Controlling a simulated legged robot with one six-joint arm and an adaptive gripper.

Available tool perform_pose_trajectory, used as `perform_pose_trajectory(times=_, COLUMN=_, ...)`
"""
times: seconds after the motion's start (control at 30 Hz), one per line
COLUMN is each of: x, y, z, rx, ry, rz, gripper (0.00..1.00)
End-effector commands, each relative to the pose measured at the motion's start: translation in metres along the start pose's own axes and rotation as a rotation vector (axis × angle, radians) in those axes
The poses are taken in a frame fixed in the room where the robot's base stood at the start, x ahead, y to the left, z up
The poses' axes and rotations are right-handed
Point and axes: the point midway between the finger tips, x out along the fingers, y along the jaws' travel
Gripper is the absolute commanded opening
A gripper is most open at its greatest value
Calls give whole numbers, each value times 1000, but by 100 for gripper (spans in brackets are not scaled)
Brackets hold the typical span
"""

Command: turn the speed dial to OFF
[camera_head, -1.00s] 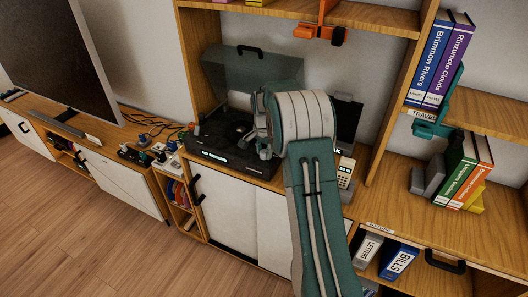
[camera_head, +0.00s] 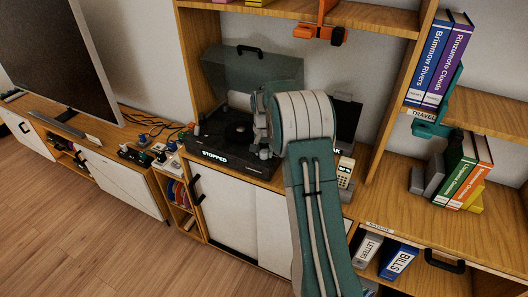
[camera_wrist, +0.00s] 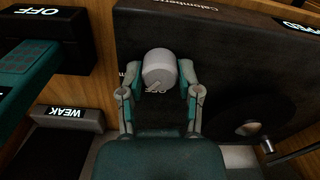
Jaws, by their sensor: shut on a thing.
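The turntable (camera_head: 228,170) is a black box with a raised tinted lid, standing in the shelf unit in the head view. Its front display (camera_head: 214,156) reads STOPPED. In the wrist view the turntable (camera_wrist: 215,60) appears upside down, with its platter at the right. The speed dial (camera_wrist: 160,70) is a pale grey round knob with a mark near its lower edge. My gripper (camera_wrist: 160,84) has one finger on each side of the dial and is shut on it. Lettering by the dial is partly hidden by the fingers. In the head view my gripper (camera_head: 262,138) is mostly covered by my arm.
In the wrist view, a dark block marked OFF (camera_wrist: 40,25) and a grey piece marked WEAK (camera_wrist: 67,120) lie to the left. In the head view a keypad device (camera_head: 345,172) stands right of my arm. An orange clamp (camera_head: 320,32) hangs from the shelf above.

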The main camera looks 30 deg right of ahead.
Motion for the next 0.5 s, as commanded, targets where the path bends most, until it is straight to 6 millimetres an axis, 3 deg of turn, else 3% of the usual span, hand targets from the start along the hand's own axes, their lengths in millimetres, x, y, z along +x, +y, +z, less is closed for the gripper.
perform_pose_trajectory(times=0.5, x=3, y=-1, z=0, rx=-438, ry=-1, rz=-1, gripper=0)
